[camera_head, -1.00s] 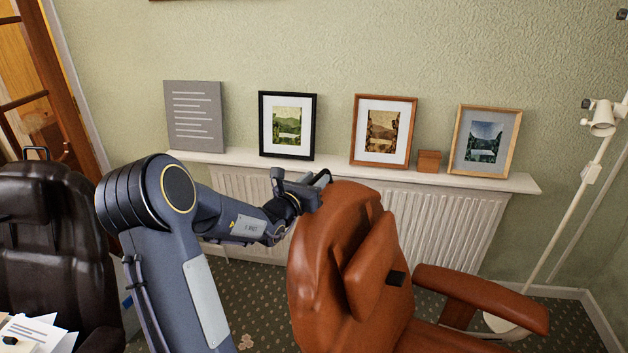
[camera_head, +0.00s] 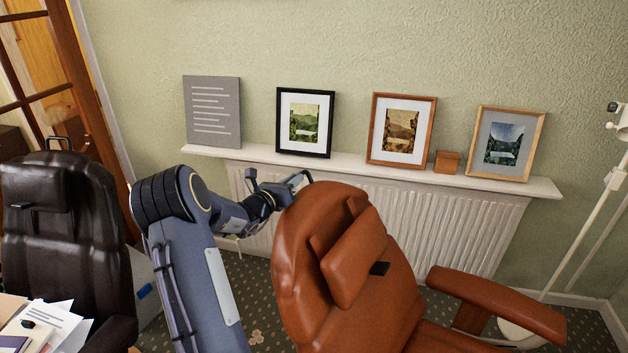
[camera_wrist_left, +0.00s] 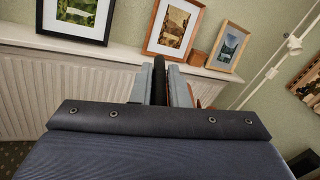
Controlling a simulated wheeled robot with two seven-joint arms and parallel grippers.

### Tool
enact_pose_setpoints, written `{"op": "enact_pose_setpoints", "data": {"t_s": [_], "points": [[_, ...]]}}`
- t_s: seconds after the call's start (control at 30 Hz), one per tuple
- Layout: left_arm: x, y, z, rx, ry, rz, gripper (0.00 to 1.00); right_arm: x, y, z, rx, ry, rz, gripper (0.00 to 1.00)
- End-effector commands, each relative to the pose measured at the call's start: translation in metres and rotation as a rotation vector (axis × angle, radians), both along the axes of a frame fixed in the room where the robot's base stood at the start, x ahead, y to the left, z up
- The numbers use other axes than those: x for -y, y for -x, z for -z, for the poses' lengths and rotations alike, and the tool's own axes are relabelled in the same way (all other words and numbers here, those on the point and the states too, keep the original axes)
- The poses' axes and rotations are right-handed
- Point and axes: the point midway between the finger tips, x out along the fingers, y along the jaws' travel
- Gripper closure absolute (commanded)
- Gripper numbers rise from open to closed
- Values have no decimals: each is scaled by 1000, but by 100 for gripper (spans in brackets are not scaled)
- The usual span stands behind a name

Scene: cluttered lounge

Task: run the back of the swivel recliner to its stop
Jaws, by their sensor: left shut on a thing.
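The swivel recliner (camera_head: 345,265) is brown-orange leather, with a head cushion and a wooden-edged armrest on its right. Its back leans to the left in the head view. My left gripper (camera_head: 297,180) is at the top edge of the back, shut on the dark handle (camera_head: 304,174) there. In the left wrist view the dark handle (camera_wrist_left: 158,80) stands between the two fingers of my left gripper (camera_wrist_left: 160,88). The fingers partly hide the handle, and my wrist housing hides most of the recliner there. My right gripper is not in view.
Behind the recliner is a radiator (camera_head: 440,225) under a white shelf (camera_head: 350,167) with several framed pictures. A dark leather chair (camera_head: 62,235) stands at the left, by papers (camera_head: 45,325). A white lamp stand (camera_head: 590,225) is at the right. Patterned carpet shows between the chairs.

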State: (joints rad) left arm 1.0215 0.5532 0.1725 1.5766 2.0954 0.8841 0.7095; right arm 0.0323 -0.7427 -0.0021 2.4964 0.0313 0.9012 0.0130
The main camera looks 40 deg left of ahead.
Motion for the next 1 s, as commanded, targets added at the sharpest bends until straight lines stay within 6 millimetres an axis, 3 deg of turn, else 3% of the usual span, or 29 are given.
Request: {"op": "enact_pose_setpoints", "data": {"t_s": [0.1,0.4,0.57,0.87,0.9,1.0], "points": [[-34,6,21,6,39,-6,100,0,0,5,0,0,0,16],[-99,18,68,20,137,-3,100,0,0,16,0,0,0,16],[-112,21,78,20,161,-1,100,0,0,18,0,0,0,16],[-113,22,79,18,163,-1,100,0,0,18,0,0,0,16],[-113,22,79,18,163,-1,84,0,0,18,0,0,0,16],[-113,22,79,18,164,-1,71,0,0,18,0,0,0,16]]}}
